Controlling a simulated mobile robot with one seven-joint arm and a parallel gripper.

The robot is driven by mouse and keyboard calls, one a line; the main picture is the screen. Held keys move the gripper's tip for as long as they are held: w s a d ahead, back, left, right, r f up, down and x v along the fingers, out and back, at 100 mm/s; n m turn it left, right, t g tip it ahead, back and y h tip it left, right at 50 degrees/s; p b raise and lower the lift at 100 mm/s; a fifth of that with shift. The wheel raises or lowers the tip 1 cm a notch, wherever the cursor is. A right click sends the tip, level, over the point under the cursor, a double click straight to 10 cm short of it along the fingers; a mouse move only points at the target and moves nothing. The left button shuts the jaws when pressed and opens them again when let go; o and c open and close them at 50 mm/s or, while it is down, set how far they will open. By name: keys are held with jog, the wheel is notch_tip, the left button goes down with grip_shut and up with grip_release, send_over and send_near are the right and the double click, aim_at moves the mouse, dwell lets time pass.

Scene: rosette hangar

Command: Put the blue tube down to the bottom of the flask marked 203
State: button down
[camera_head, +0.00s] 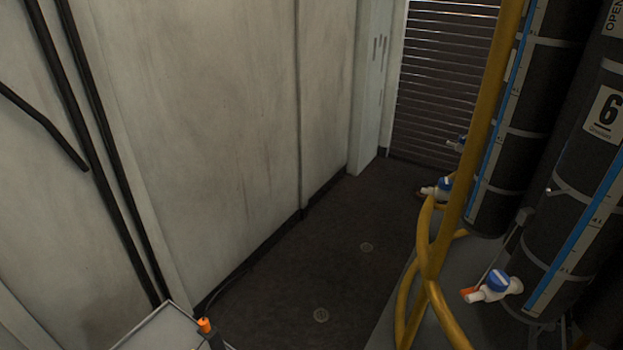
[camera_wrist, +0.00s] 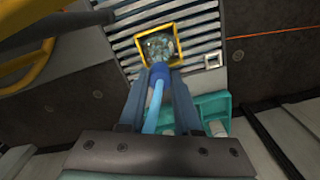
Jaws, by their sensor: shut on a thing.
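In the wrist view my gripper (camera_wrist: 161,76) is shut on the blue tube (camera_wrist: 153,108). The tube is light blue along its length, with a darker blue part between the fingertips. Beyond the fingertips is a yellow square frame (camera_wrist: 140,52) around a mottled grey-green patch. I cannot tell whether the tube's end touches it. No marking 203 is readable in either view, and I cannot pick out the flask. My gripper and the blue tube do not show in the head view.
A slatted light panel and a teal holder (camera_wrist: 208,105) lie beyond my gripper. In the head view, tall dark cylinders (camera_head: 575,190), one marked 6, and yellow hoses (camera_head: 463,190) stand right. A pale wall (camera_head: 220,120) is left. The dark floor (camera_head: 330,260) between has free room.

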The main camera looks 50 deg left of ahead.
jog(key=shift+f, duration=0.3)
grip_release()
dwell(0.5)
jog(key=shift+r, duration=0.15)
jog(key=shift+r+p, duration=2.9)
jog(key=shift+p, duration=0.2)
